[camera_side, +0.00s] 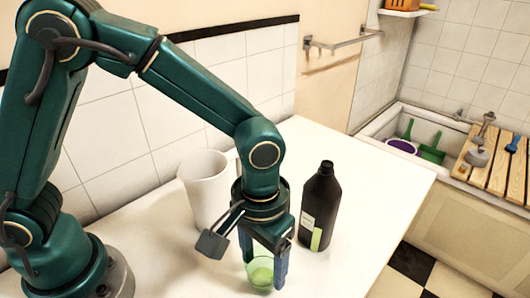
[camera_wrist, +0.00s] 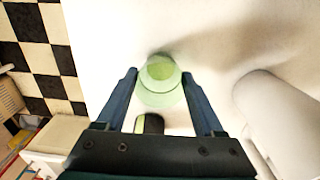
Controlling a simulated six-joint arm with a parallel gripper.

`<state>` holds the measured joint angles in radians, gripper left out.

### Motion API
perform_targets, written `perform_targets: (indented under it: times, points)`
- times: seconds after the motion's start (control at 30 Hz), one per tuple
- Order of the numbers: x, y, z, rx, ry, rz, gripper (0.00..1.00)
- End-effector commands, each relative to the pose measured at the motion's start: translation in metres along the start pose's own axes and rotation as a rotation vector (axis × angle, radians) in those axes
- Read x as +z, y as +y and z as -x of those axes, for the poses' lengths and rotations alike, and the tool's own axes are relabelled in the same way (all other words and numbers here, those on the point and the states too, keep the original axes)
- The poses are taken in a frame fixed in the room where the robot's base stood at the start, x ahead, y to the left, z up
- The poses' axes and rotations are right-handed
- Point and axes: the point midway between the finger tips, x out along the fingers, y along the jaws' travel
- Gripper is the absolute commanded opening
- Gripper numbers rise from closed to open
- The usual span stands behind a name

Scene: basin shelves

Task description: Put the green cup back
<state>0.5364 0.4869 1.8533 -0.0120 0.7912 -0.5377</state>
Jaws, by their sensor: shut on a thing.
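The green cup (camera_side: 262,273) is small and translucent and stands upright near the front of the white table. My gripper (camera_side: 266,262) points down with its two blue fingers on either side of the cup, shut on it. In the wrist view the cup (camera_wrist: 160,92) sits between the fingertips of my gripper (camera_wrist: 160,75), and its pale green inside shows. I cannot tell whether its base touches the table.
A dark bottle (camera_side: 320,207) with a pale label stands just right of my gripper. A white bin (camera_side: 203,186) stands behind it to the left. A basin (camera_side: 398,122) with a wooden rack (camera_side: 497,167) is at the far right. The table's (camera_side: 375,185) right part is clear.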

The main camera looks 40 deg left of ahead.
Motion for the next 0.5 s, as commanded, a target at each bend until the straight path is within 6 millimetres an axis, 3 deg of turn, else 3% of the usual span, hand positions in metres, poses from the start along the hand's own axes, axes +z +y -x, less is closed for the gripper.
perform_targets:
  times: [0.5]
  points:
    - [0.0001,-0.0001,-0.0103,0.000,-0.001,0.000,0.13]
